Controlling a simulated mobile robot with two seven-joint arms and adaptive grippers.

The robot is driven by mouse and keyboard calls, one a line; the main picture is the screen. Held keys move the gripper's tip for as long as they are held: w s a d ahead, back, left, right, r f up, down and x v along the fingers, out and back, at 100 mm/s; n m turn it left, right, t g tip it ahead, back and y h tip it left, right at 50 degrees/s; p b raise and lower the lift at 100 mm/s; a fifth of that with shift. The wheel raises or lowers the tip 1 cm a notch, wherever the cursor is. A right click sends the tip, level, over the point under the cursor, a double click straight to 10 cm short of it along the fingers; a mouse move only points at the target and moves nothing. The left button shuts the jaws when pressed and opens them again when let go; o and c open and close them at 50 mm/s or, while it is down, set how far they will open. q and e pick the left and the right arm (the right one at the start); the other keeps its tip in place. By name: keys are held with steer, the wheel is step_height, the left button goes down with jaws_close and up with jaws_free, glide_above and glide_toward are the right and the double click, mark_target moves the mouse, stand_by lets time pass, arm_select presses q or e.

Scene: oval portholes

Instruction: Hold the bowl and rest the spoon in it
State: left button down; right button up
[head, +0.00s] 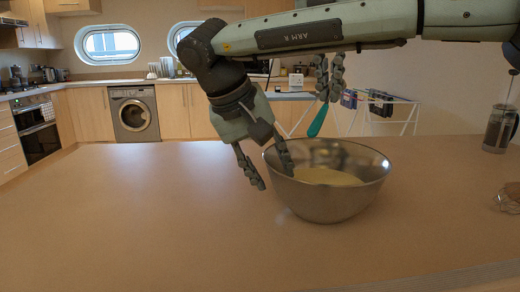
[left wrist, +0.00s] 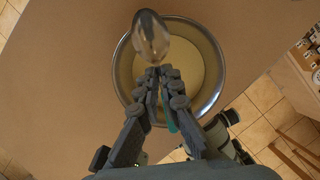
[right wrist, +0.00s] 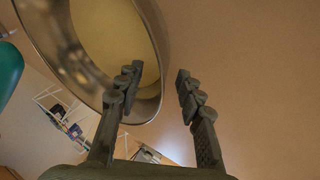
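A shiny metal bowl (head: 325,200) stands upright on the counter with pale yellow contents (head: 328,176). It also shows in the left wrist view (left wrist: 122,75) and the right wrist view (right wrist: 68,60). My right gripper (head: 268,170) is open at the bowl's left rim. One finger is over the bowl's inside and the other is outside, with a gap to the wall (right wrist: 158,82). My left gripper (head: 330,78) is shut on a spoon, above and behind the bowl. The spoon has a teal handle (head: 318,120) pointing down and a metal head (left wrist: 151,38).
A glass press pot (head: 497,130) stands at the counter's right, with a partly visible glass item (head: 510,197) nearer. The wooden counter (head: 130,225) is clear on the left and in front. A drying rack (head: 378,105) stands behind. My right arm crosses above the bowl.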

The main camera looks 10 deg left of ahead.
steer(key=shift+x, duration=2)
steer(key=shift+c, duration=0.2)
jaws_close()
